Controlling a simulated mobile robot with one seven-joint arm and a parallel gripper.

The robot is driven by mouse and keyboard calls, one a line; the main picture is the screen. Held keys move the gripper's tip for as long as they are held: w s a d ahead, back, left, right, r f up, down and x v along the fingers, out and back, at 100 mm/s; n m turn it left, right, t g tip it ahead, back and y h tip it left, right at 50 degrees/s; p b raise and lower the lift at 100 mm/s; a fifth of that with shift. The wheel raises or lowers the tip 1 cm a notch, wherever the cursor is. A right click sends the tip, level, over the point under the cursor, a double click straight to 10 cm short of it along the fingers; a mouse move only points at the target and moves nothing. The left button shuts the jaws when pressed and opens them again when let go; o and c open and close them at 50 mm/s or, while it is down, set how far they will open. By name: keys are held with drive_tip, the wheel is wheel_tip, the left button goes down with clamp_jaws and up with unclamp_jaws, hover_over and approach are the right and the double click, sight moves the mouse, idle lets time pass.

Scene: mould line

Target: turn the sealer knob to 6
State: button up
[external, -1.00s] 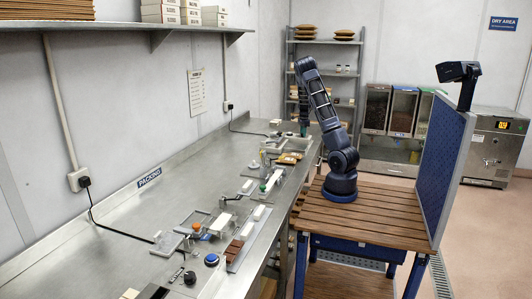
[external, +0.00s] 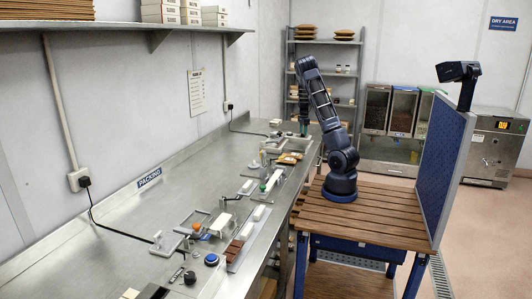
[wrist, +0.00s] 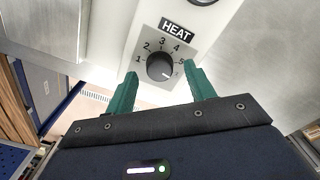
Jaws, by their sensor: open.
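The sealer knob (wrist: 160,67) is a round black dial on a pale panel under a HEAT label (wrist: 177,29) in the wrist view. The numbers 1 to 5 show around it; the 6 is not visible. A light mark shows on the knob's lower right, but I cannot tell exactly which number it points at. My gripper (wrist: 161,72) is open, its two green fingers on either side of the knob, with gaps between them and it. In the external view my gripper (external: 304,129) is down at the far end of the steel bench; the knob cannot be made out there.
The steel bench (external: 130,235) carries trays, a blue button (external: 211,259) and small parts nearer the camera. A wire shelf rack (external: 325,60) stands behind my arm. A dark part (wrist: 203,2) sits above the HEAT label at the wrist view's top edge.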

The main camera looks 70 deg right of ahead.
wheel_tip(320, 180, up, 9)
drive_tip(key=shift+r, duration=0.15)
idle(0.4)
drive_tip(key=w+a+r+n+t, duration=0.15)
drive_tip(key=a+r+n, duration=0.3)
drive_tip(key=a, duration=0.65)
drive_tip(key=w+a+r+n+y, duration=0.1)
drive_tip(key=w+a+r+n, duration=0.3)
drive_tip(key=a, duration=0.8)
drive_tip(key=a+r+n+t, duration=0.1)
drive_tip(key=a+r+n, duration=0.2)
drive_tip(key=a+n, duration=0.55)
drive_tip(key=s+a+n+t, duration=0.1)
drive_tip(key=s+a+n, duration=0.4)
drive_tip(key=a, duration=0.8)
drive_tip(key=s+a+r+n+t+h, duration=0.1)
drive_tip(key=s+a+n, duration=0.5)
drive_tip(key=s+a, duration=0.4)
drive_tip(key=a, duration=0.2)
drive_tip(key=shift+s+a+r, duration=0.15)
drive_tip(key=shift+a+r, duration=0.15)
drive_tip(key=shift+a, duration=0.1)
